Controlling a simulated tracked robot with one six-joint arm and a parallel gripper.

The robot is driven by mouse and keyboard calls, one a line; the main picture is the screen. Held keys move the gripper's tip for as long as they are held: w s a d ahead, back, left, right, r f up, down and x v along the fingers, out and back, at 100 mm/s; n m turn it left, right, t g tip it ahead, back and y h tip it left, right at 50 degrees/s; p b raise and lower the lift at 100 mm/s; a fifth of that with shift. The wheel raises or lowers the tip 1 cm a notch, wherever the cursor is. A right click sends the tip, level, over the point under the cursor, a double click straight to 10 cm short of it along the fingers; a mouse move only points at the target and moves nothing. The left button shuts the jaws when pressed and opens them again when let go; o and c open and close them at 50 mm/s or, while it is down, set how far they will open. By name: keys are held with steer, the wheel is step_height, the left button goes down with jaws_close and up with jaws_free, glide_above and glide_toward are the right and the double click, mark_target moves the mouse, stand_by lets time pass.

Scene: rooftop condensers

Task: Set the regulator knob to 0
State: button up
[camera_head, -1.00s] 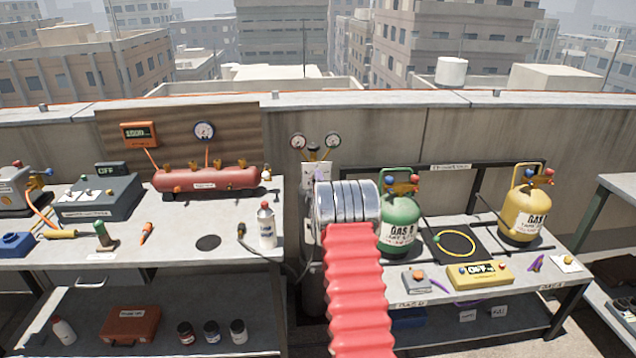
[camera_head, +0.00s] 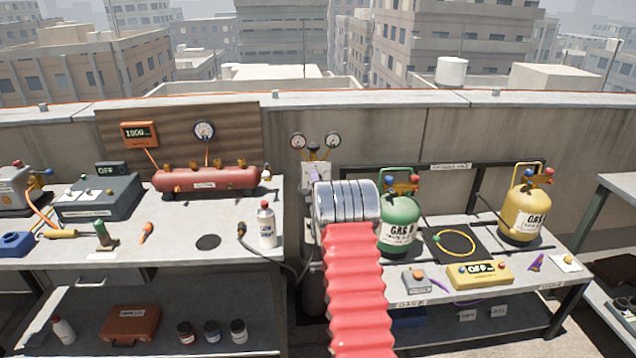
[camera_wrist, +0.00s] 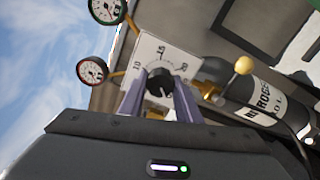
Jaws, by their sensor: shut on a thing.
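The regulator knob (camera_wrist: 159,86) is black and round on a tilted white dial plate (camera_wrist: 150,50) in the wrist view. Marks reading about 10, 15 and 20 show around it. The knob's exact setting is too small to read. My gripper (camera_wrist: 160,76) has its two purple fingers on either side of the knob, shut on it. In the head view, the white plate (camera_head: 317,168) stands behind my arm.
A green-rimmed gauge (camera_wrist: 106,10) and a red-rimmed gauge (camera_wrist: 92,70) sit beside the plate. A dark gas cylinder (camera_wrist: 262,100) with brass fittings is close on the right. Green (camera_head: 399,222) and yellow (camera_head: 525,215) gas cylinders stand on the right bench.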

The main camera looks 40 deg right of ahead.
steer(key=shift+a+f, duration=0.2)
steer(key=shift+f, duration=0.25)
steer(key=o, duration=0.8)
steer(key=shift+o, duration=1.3)
steer(key=shift+d+r, duration=0.1)
steer(key=shift+r, duration=0.15)
steer(key=shift+r, duration=0.1)
steer(key=v, duration=1.3)
steer(key=shift+s+a, duration=0.3)
